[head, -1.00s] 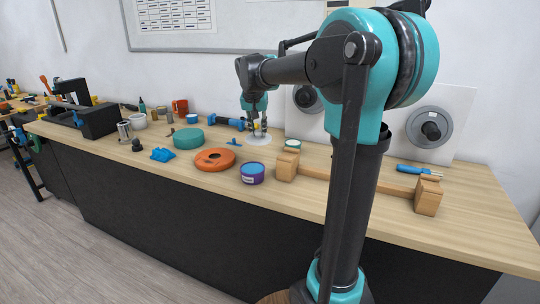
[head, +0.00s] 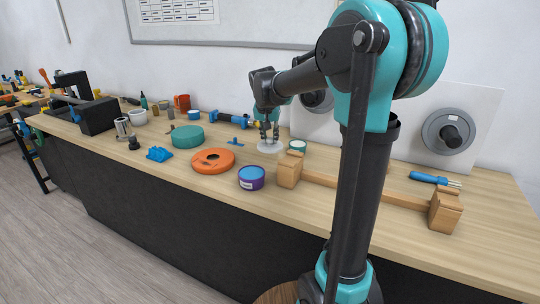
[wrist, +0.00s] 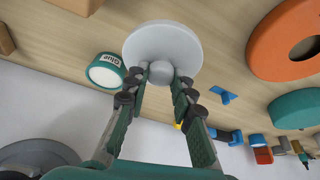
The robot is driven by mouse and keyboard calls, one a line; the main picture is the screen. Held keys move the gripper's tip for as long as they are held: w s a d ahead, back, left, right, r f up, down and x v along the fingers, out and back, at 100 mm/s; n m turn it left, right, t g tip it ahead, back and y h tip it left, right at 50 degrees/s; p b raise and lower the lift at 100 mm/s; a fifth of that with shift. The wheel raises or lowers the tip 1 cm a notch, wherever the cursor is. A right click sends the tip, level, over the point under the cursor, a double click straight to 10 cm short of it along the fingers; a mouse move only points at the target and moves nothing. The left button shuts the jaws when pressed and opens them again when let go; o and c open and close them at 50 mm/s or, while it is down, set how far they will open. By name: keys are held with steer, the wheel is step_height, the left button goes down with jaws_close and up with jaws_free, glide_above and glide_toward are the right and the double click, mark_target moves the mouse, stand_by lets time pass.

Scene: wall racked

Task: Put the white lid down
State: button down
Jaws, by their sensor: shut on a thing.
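The white lid (wrist: 163,45) is a round disc with a small knob. In the wrist view my gripper (wrist: 161,84) has its two fingers closed on that knob. In the head view the white lid (head: 270,147) is under my gripper (head: 269,133), at or just above the bench top. I cannot tell whether it touches the wood.
A green glue tin (head: 297,146) stands close to the lid's right. A wooden handled bar (head: 365,190), a purple tin (head: 251,178), an orange disc (head: 213,160) and a teal round box (head: 187,137) are nearby. Bare wood (head: 320,235) lies along the bench's front.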

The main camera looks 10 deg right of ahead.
steer(key=shift+f, duration=3.75)
steer(key=shift+f, duration=0.15)
steer(key=c, duration=1.3)
jaws_free()
steer(key=v, duration=1.2)
steer(key=shift+s, duration=0.1)
